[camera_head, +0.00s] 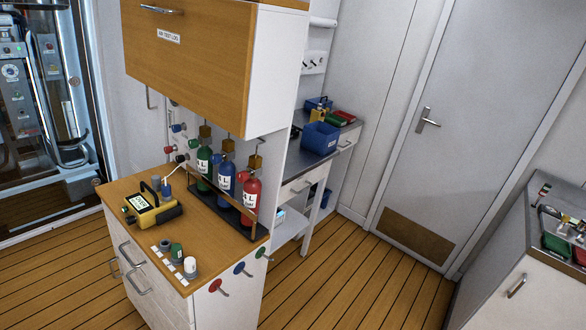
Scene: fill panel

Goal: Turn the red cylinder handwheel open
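The red cylinder (250,200) stands upright in a low dark rack (220,212) on the wooden counter, right of a blue cylinder (226,182) and a green cylinder (204,163). A brass-coloured block (255,161) sits above the red cylinder; a handwheel on its valve is too small to make out. A red round knob (215,285) is on the white side of the cabinet, beside a blue knob (239,268) and a green knob (260,253). I cannot tell whether these belong to the cylinders. My gripper is not in view.
A wooden wall cabinet (185,55) overhangs the counter (135,190). A yellow device (152,207) and small capped containers (177,252) stand on the counter. Plank floor (330,270) is clear to the right, towards a grey door (470,110). Another bench (510,260) stands at the right edge.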

